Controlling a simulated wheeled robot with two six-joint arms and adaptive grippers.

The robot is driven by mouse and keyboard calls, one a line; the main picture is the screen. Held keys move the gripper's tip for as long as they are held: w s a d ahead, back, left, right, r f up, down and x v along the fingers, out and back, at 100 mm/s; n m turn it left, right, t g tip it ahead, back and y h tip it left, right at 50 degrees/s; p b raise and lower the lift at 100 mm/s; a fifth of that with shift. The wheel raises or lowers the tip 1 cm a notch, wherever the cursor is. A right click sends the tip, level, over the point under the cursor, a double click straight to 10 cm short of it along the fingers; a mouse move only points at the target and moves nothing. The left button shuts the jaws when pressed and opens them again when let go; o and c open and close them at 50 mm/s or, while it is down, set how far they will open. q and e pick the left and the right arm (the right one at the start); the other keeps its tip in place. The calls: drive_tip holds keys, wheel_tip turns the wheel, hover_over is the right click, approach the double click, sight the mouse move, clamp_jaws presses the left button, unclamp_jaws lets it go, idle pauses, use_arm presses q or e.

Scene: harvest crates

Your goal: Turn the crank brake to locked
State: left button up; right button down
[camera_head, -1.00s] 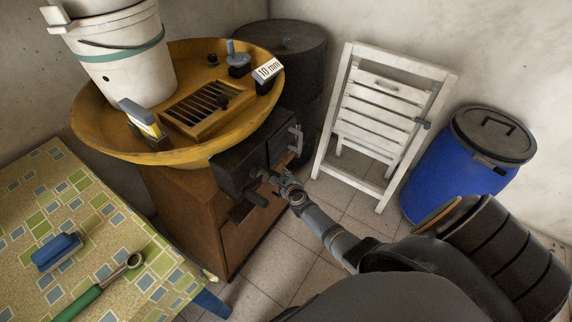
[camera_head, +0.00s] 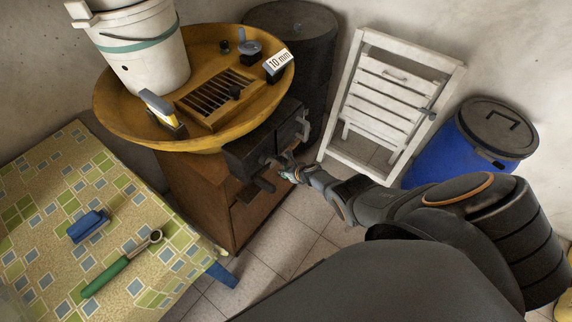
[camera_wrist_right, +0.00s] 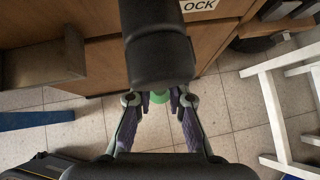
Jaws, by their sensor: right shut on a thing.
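The crank brake is on a black box (camera_head: 255,150) on the side of the wooden cabinet, under the yellow bowl. A dark crank handle (camera_head: 265,185) sticks out low from the box. My right gripper (camera_head: 285,172) is at the box, just right of this handle. In the right wrist view its two fingers (camera_wrist_right: 160,100) are closed around a small green part, which I take to be the crank brake (camera_wrist_right: 158,97). A thick black cylinder (camera_wrist_right: 158,55) hides much of it. A label reading "OCK" (camera_wrist_right: 199,4) shows at the top, cut off. My left gripper is out of view.
The yellow bowl (camera_head: 120,128) holds a white bucket (camera_head: 145,60) and a slotted grate (camera_head: 215,95). A patterned table (camera_head: 45,190) at left bears a blue brush (camera_head: 88,226) and a green-handled tool (camera_head: 105,278). A white folding chair (camera_head: 350,100) and blue barrel (camera_head: 445,160) stand right.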

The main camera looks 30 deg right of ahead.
drive_tip(key=shift+s+a+f, duration=0.1)
drive_tip(key=shift+s+f, duration=0.35)
drive_tip(key=shift+s, duration=0.1)
drive_tip(key=c, duration=1.3)
unclamp_jaws()
drive_tip(key=shift+c, duration=0.2)
drive_tip(key=shift+w, duration=0.15)
drive_tip(key=shift+r, duration=0.1)
drive_tip(key=shift+r, duration=0.1)
drive_tip(key=s+d+r, duration=0.2)
drive_tip(key=s+d, duration=0.1)
drive_tip(key=s, duration=1)
drive_tip(key=shift+s, duration=0.4)
drive_tip(key=shift+f, duration=0.1)
